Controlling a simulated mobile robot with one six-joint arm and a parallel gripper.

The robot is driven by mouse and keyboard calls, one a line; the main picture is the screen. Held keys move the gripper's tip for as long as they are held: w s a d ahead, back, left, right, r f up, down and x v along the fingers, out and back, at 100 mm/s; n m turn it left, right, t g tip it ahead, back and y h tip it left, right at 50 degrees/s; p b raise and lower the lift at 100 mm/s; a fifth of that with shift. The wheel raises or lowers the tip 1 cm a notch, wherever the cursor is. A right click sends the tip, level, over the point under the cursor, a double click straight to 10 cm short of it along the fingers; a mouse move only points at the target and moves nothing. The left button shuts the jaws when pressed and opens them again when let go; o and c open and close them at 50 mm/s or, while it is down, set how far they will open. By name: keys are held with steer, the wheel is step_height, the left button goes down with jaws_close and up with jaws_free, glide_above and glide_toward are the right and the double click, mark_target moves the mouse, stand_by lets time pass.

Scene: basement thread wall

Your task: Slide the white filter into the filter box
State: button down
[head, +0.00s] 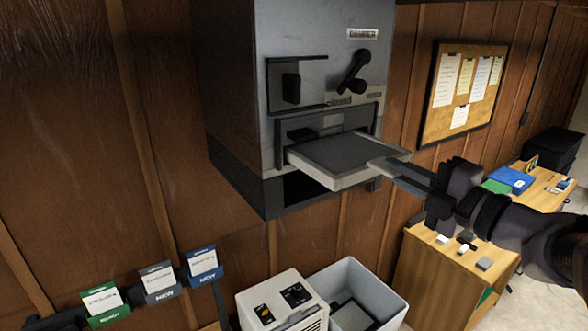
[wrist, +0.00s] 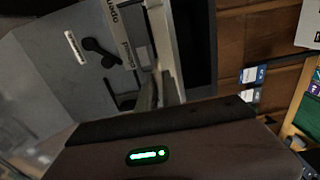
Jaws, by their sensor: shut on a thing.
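The filter box (head: 330,30) is a grey metal cabinet on the wood-panelled wall, with an open slot low on its front. The white filter (head: 335,157), a flat panel with a grey top face and pale rim, lies roughly level in the slot's mouth. Its far end is in the opening and its near part sticks out. My gripper (head: 400,174) comes from the right and is shut on the filter's near right edge. In the wrist view the filter box (wrist: 75,70) appears tilted; the filter's seating inside is hidden.
A damper lever (head: 353,72) and a small dark panel (head: 292,88) sit above the slot. Below stand a pale bin (head: 372,275) with a dark flat thing inside and a beige unit (head: 285,303). Tags (head: 160,284) hang lower left. A wooden desk (head: 425,270) stands right.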

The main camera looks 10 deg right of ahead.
mark_target(341, 146)
steer(key=p+x, duration=0.2)
steer(key=x, duration=1)
steer(key=shift+w+p, duration=0.15)
steer(key=shift+p, duration=0.15)
steer(key=shift+w, duration=0.4)
steer(key=shift+a+f, duration=0.1)
steer(key=shift+f, duration=0.15)
steer(key=shift+w+p, duration=0.1)
steer(key=shift+p, duration=0.25)
steer(key=shift+x, duration=0.9)
steer(key=c, duration=1.5)
jaws_free()
steer(key=shift+w+f, duration=0.1)
steer(key=shift+o, duration=0.2)
steer(key=shift+p, duration=0.3)
